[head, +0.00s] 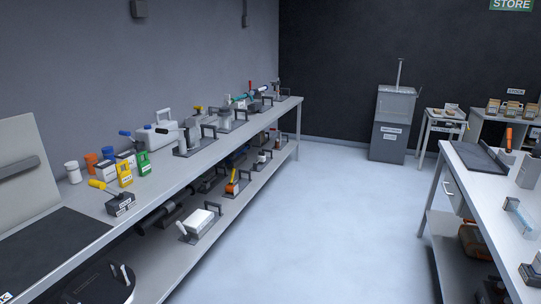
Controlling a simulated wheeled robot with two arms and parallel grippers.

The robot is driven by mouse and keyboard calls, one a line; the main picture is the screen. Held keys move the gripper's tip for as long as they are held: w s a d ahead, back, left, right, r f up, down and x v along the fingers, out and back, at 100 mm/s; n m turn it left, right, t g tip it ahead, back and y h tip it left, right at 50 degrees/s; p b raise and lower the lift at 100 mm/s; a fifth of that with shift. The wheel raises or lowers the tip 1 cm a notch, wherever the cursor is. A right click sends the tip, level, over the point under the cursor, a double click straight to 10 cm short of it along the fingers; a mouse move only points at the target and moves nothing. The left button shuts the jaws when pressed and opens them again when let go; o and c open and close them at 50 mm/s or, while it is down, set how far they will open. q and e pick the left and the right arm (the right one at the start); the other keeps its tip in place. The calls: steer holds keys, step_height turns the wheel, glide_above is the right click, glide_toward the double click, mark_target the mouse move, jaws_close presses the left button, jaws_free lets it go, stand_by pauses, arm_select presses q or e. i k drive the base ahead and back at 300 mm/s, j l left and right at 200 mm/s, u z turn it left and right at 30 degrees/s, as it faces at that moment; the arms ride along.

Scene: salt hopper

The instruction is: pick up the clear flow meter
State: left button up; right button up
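A clear, pale-blue, bar-shaped piece (520,217) with a grey end lies on the right bench, near the right edge of the head view. It looks like the clear flow meter, but it is too small to be sure. Nothing touches it from above. Neither of my grippers shows in this view.
The right bench (485,185) also holds a dark mat (478,157), an orange-handled tool (508,139) and a dark block (531,274). The left bench (180,168) carries bottles and several tools. Clear floor (340,220) lies between the benches. A grey cabinet (391,125) stands at the back.

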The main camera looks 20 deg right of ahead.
mark_target(529, 230)
steer(key=i+l+z, duration=0.2)
steer(key=i+z, duration=0.2)
steer(key=i+l+z, duration=0.15)
steer(key=i+z, duration=0.15)
steer(key=z, duration=0.15)
steer(key=i+z, duration=0.4)
steer(key=i+j+z, duration=0.15)
steer(key=i+z, duration=0.15)
steer(key=z, duration=0.15)
